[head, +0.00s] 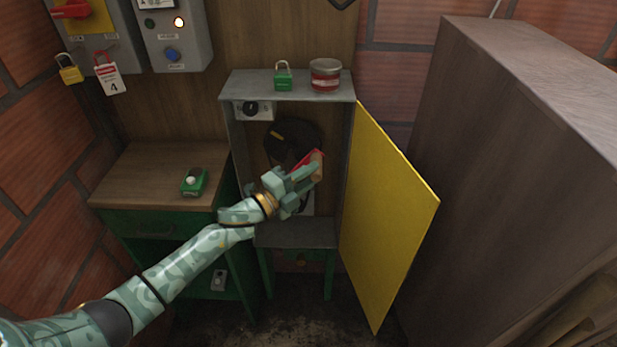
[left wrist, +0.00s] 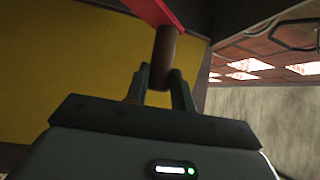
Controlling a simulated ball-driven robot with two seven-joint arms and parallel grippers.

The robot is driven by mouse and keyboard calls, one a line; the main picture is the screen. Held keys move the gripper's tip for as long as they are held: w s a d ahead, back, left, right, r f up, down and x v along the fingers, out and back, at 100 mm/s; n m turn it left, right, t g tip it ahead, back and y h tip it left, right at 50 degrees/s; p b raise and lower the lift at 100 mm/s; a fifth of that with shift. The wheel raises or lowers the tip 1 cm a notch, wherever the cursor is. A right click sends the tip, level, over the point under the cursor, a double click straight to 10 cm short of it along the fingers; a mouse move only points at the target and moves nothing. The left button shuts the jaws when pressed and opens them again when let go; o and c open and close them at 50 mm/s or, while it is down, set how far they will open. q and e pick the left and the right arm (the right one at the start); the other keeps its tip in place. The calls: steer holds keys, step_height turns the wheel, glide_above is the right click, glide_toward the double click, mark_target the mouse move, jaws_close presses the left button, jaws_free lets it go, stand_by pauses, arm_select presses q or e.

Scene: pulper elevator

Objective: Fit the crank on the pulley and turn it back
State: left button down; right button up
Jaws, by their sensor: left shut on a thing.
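The crank has a red arm (left wrist: 155,12) and a brown handle (left wrist: 165,48). My left gripper (left wrist: 160,82) is shut on the handle. In the head view my left gripper (head: 303,179) is at the open front of the grey cabinet, and the crank (head: 317,160) shows at its fingers. The dark round pulley (head: 290,136) is inside the cabinet, behind and slightly left of the crank; a yellowish mark lies on its upper left. The gripper and crank cover the pulley's lower part, and I cannot tell whether the crank touches it. My right gripper is not in view.
The yellow cabinet door (head: 385,215) stands open to the right. A green padlock (head: 283,77) and a red-and-grey tin (head: 325,75) stand on the cabinet top. A wooden-topped desk (head: 150,165) is at left, a large brown cabinet (head: 500,130) at right.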

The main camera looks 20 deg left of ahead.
mark_target(311, 158)
arm_select(q)
steer(key=shift+w+a, duration=0.1)
steer(key=shift+w, duration=0.15)
stand_by(0.4)
steer(key=shift+w+a+b, duration=0.15)
steer(key=shift+w+b, duration=0.2)
steer(key=shift+w, duration=0.25)
stand_by(0.9)
steer(key=shift+w+a, duration=0.1)
steer(key=shift+w, duration=0.25)
steer(key=shift+w+b, duration=0.25)
steer(key=shift+b, duration=0.05)
stand_by(0.4)
steer(key=shift+w+a, duration=0.2)
steer(key=shift+w, duration=0.15)
stand_by(0.4)
steer(key=a+n+t+b, duration=0.1)
steer(key=b, duration=0.1)
steer(key=shift+s+a+r+b, duration=0.1)
steer(key=shift+s+r+b, duration=0.1)
steer(key=shift+b, duration=0.15)
steer(key=shift+r+h, duration=0.2)
steer(key=shift+h, duration=0.1)
